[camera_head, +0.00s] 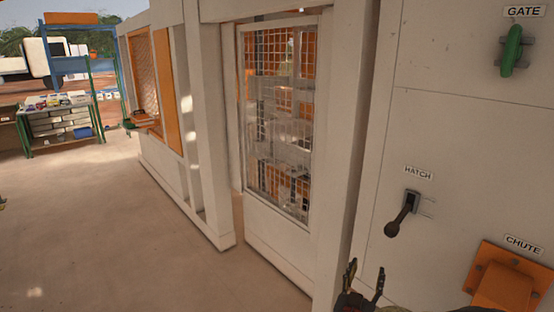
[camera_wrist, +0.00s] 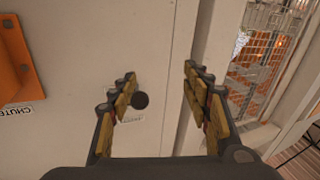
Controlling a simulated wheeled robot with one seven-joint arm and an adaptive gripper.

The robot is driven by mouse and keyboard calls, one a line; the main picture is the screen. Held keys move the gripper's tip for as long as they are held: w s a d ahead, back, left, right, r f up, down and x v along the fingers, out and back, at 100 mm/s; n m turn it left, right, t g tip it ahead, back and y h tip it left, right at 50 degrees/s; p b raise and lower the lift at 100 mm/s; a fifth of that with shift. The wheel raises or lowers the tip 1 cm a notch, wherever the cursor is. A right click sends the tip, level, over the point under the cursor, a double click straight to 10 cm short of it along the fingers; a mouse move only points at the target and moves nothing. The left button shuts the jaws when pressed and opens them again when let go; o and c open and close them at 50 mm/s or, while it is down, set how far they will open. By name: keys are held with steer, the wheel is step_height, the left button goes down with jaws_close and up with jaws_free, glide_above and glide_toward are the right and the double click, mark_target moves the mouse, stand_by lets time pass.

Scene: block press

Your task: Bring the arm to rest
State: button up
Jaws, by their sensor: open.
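My gripper (camera_head: 366,281) is at the bottom right of the head view, with its two fingers apart and nothing between them. It stands in front of the white panel, below and left of the hatch lever (camera_head: 401,214). The lever has a dark handle that slants down and to the left, under the label HATCH. In the wrist view my gripper (camera_wrist: 160,88) is open, with worn yellow-brown pads. The round dark knob of the lever (camera_wrist: 140,100) shows beyond the left fingertip; I cannot tell the exact gap.
A green gate handle (camera_head: 513,50) is at the upper right. The orange chute (camera_head: 505,283) juts out at the lower right and also shows in the wrist view (camera_wrist: 15,60). A mesh-windowed door (camera_head: 280,130) stands left of the panel. The floor (camera_head: 110,240) on the left is clear.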

steer(key=a+f+n+g+y, duration=0.25)
steer(key=a+f+y, duration=0.4)
steer(key=f, duration=0.35)
steer(key=s+a+n+g+y, duration=0.1)
steer(key=s+a+g+y, duration=0.35)
steer(key=s+a, duration=0.4)
steer(key=s+d+r+n+g, duration=0.1)
steer(key=s+r+g, duration=0.1)
steer(key=s+r, duration=0.35)
steer(key=s+d+r+g+h, duration=0.1)
steer(key=s+d+r, duration=0.1)
steer(key=s, duration=0.7)
steer(key=s+d+r+n+g, duration=0.1)
steer(key=s+r+g, duration=0.15)
steer(key=s, duration=0.45)
step_height(320, 180, up, 7)
steer(key=d+t, duration=0.1)
steer(key=t, duration=0.1)
steer(key=shift+s+d+m+h, duration=0.15)
steer(key=shift+d+m+h, duration=0.15)
steer(key=shift+m, duration=0.05)
steer(key=shift+t, duration=0.25)
